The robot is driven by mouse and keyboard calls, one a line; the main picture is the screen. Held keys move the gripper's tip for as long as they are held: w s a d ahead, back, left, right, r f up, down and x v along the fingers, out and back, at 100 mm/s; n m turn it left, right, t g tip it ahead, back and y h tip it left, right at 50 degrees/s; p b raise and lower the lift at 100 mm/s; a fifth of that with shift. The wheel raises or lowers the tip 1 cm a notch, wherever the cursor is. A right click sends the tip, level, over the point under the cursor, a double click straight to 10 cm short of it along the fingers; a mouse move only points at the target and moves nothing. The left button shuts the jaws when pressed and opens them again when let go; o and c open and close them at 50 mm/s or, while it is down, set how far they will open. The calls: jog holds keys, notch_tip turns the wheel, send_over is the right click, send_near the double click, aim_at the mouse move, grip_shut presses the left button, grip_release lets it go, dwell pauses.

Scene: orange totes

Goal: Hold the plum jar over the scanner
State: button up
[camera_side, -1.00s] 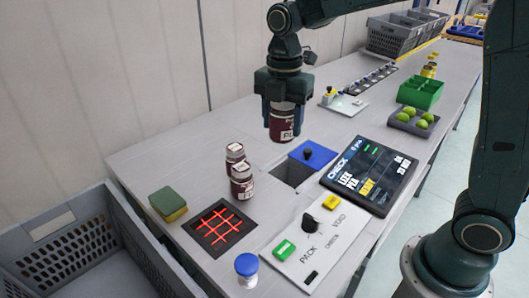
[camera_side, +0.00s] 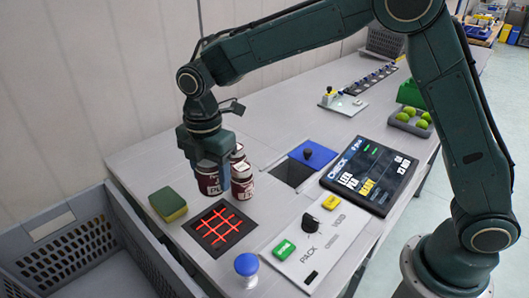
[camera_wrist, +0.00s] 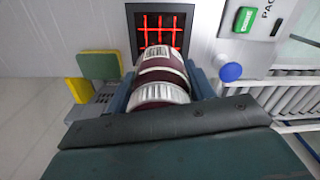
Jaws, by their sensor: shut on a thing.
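My gripper (camera_side: 208,160) is shut on a dark red jar with a white label, the plum jar (camera_side: 208,186), and holds it upright beside the scanner's back left edge. In the wrist view the jar (camera_wrist: 160,75) sits between the fingers, its barcode label facing the camera. The scanner (camera_side: 219,228) is a black square in the table with glowing red crossed lines. It also shows in the wrist view (camera_wrist: 177,42), beyond the jar. I cannot tell the jar's exact height above the table.
Two similar jars (camera_side: 243,184) stand right beside the held jar. A green and yellow sponge (camera_side: 168,204) lies left of the scanner. A blue-topped knob (camera_side: 247,265) and a button panel (camera_side: 305,245) are in front. A grey crate (camera_side: 85,245) stands at the left.

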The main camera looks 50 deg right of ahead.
jog(key=shift+f, duration=0.1)
jog(key=shift+f, duration=4.1)
jog(key=shift+r, duration=0.15)
jog(key=shift+r, duration=2.1)
